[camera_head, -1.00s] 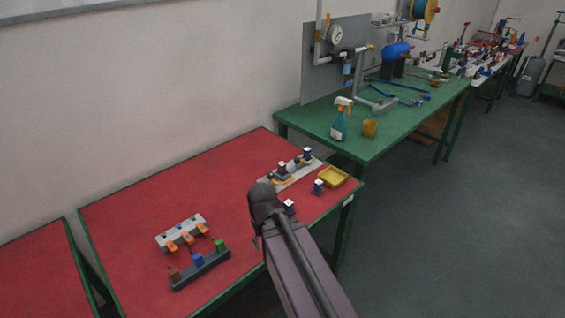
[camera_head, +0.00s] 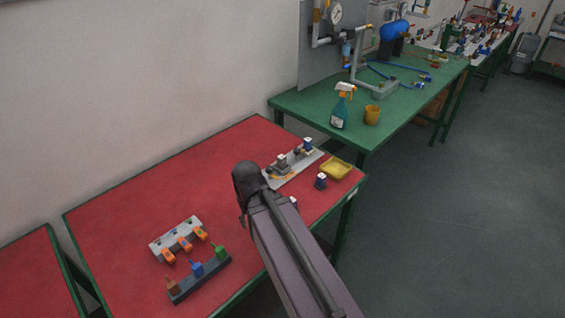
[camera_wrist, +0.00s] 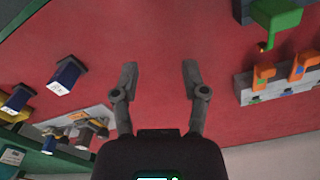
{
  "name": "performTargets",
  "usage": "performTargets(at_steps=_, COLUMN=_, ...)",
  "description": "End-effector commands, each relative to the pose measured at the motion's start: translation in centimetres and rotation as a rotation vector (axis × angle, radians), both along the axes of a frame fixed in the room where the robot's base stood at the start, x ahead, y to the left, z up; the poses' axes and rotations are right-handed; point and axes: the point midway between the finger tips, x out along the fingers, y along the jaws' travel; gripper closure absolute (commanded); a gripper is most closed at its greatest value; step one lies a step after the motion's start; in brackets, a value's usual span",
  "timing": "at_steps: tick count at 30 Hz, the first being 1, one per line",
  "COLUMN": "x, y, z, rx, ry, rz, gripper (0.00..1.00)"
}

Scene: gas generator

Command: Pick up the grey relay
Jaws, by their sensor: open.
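A grey block with a pale top, probably the grey relay (camera_head: 281,163), stands on a light plate (camera_head: 303,167) at the right of the red table. In the wrist view, a greyish part on the plate (camera_wrist: 88,134) may be the same piece, but it is small and partly cut by my gripper body. My gripper (camera_wrist: 160,70) is open and empty above the red table, with its fingers apart and only tabletop between them. In the head view my own arm hides most of the gripper, left of the plate.
Dark blue relays with white tops stand on the plate (camera_head: 308,145) and on the table (camera_head: 321,181); another (camera_wrist: 66,75) shows in the wrist view. A yellow tray (camera_head: 335,169) lies beside them. A connector rack (camera_head: 200,279) stands front left. The table's middle is clear.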

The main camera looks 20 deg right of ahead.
Motion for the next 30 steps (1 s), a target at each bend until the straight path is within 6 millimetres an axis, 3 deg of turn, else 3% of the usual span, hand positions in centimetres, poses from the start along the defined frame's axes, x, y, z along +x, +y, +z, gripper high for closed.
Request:
performTargets(at_steps=3, x=0.0, y=0.0, z=0.0, rx=0.000, ry=0.000, rz=0.000, gripper=0.43)
performTargets(at_steps=6, x=0.0, y=0.0, z=0.0, rx=0.002, ry=-0.001, rz=0.001, gripper=0.20)
performTargets(at_steps=14, x=1.3, y=-0.8, z=-0.7, rx=0.064, ry=-0.036, rz=0.043, gripper=0.20)
performTargets(at_steps=20, x=3.9, y=-2.6, z=-1.7, rx=0.182, ry=-0.136, rz=0.116, gripper=0.20)
performTargets(at_steps=30, x=9.7, y=-8.9, z=-1.9, rx=0.357, ry=-0.470, rz=0.248, gripper=0.20)
